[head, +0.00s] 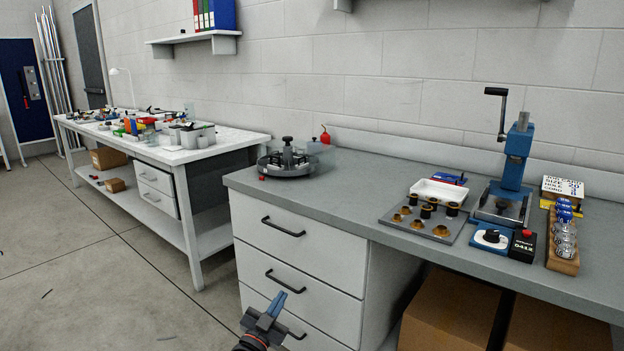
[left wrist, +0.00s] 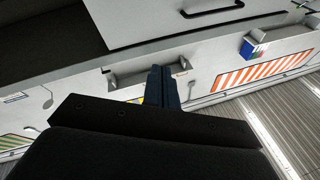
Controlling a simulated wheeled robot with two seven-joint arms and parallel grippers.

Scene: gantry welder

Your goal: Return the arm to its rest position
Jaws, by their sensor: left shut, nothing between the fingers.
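My left gripper (head: 275,305) is low in the middle of the head view, in front of the white drawer cabinet (head: 268,262) and below the worktop edge. Its blue fingers are together with nothing between them. In the left wrist view the closed fingers (left wrist: 163,88) stick out beyond the dark gripper body, with a wall and shelf in the background. My right gripper is in neither view.
The grey worktop (head: 345,175) holds a round fixture (head: 288,160), a plate with brass parts (head: 425,222), a blue hand press (head: 513,165) and a wooden rack (head: 563,245). Cardboard boxes (head: 450,312) stand underneath. A cluttered white table (head: 215,150) is at left. Open floor (head: 100,270) lies in front.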

